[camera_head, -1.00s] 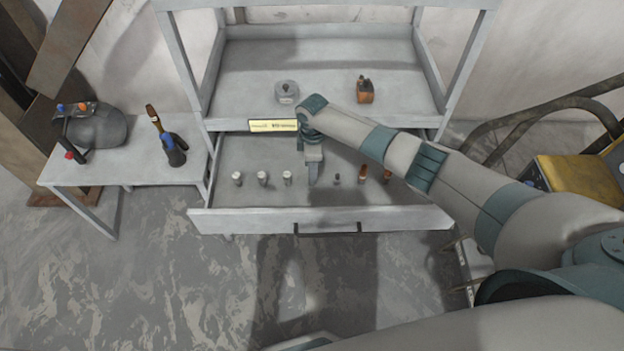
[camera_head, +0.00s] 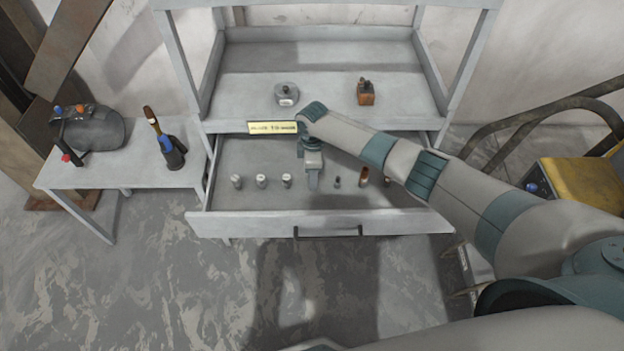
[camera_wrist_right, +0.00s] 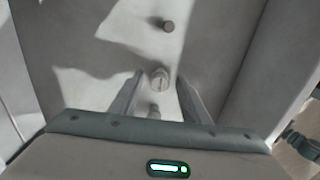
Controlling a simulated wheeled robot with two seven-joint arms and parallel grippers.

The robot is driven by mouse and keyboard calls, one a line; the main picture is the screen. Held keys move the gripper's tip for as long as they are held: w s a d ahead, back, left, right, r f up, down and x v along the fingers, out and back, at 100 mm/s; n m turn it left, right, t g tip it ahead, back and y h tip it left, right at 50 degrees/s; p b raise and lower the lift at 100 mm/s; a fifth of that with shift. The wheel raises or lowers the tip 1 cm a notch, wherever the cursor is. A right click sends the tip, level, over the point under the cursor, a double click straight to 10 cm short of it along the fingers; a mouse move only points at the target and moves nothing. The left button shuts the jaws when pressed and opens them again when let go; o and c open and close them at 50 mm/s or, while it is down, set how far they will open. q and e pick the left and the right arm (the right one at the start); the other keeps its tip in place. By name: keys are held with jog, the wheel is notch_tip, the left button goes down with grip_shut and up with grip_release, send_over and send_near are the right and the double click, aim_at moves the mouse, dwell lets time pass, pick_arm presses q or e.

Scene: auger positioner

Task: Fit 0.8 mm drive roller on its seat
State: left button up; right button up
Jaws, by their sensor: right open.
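My right gripper (camera_head: 313,182) is over the open drawer, pointing down between pale and darker small parts. In the right wrist view its two fingers (camera_wrist_right: 160,84) are apart. In the head view three pale rollers (camera_head: 262,181) stand left of the gripper. I cannot read which piece is the 0.8 mm drive roller or identify its seat. My left gripper is out of view.
The drawer (camera_head: 320,222) also holds a small dark piece (camera_head: 337,182) and copper-coloured pieces (camera_head: 363,177). A yellow label (camera_head: 272,127) is above it. A grey device (camera_head: 286,94) and an orange-brown block (camera_head: 365,93) stand on the shelf. A side table (camera_head: 130,174) holds tools.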

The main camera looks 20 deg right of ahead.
jog(key=shift+c, duration=0.7)
grip_shut()
jog(key=shift+r, duration=0.1)
jog(key=shift+r+p, duration=0.75)
jog(key=shift+p, duration=0.05)
jog(key=shift+r+p, duration=2.2)
